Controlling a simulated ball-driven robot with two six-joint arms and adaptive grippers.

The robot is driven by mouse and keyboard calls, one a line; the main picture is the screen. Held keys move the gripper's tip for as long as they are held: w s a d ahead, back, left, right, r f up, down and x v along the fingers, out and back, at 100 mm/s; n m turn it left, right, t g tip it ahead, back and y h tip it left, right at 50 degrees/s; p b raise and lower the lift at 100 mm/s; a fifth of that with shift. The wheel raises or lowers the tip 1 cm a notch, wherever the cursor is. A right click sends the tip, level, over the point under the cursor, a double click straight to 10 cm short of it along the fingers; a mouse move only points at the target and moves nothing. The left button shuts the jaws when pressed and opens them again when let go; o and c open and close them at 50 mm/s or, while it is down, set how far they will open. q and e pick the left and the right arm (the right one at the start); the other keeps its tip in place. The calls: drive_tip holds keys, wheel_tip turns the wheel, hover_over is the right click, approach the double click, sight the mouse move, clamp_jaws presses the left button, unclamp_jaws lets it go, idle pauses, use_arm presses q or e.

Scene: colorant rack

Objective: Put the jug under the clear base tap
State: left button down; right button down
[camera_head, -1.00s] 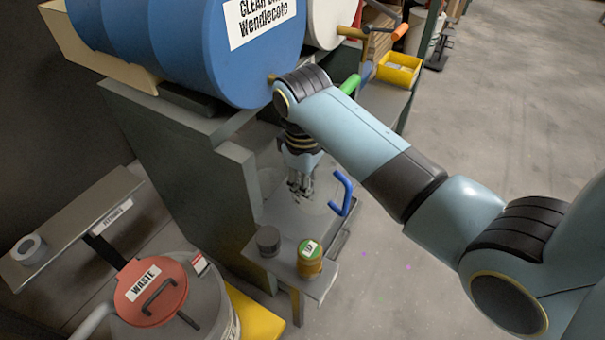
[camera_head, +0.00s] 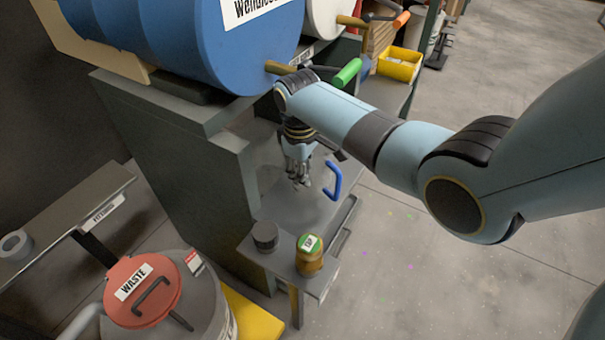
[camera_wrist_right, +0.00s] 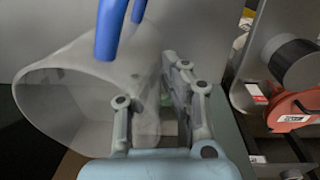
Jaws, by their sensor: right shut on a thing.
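The jug (camera_head: 305,205) is see-through with a blue handle (camera_head: 332,182). It is below the blue clear base drum (camera_head: 165,45), whose label is partly cut off. The drum's brass tap (camera_head: 279,68) has a green-tipped lever (camera_head: 347,73) and sits above and behind my wrist. My right gripper (camera_head: 298,180) points down, shut on the jug's wall. In the right wrist view the jug (camera_wrist_right: 65,95) shows its wide mouth and handle (camera_wrist_right: 110,30), with the wall between the fingers (camera_wrist_right: 155,105). I cannot tell whether the jug's bottom touches anything. My left gripper is out of view.
A low grey stand (camera_head: 268,262) in front of the jug holds a dark tin (camera_head: 265,236) and an amber jar with a green lid (camera_head: 309,256). A waste bin with a red lid (camera_head: 142,290) is at lower left.

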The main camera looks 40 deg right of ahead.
drive_tip(key=shift+r, duration=0.15)
drive_tip(key=c, duration=1.9)
unclamp_jaws()
drive_tip(key=o, duration=0.4)
drive_tip(key=r+p, duration=0.1)
drive_tip(key=r, duration=0.3)
drive_tip(key=r+p, duration=0.1)
drive_tip(key=r, duration=0.3)
drive_tip(key=r+p, duration=0.1)
drive_tip(key=r, duration=0.3)
drive_tip(key=shift+s+a, duration=0.15)
drive_tip(key=shift+a, duration=0.25)
drive_tip(key=shift+f, duration=0.1)
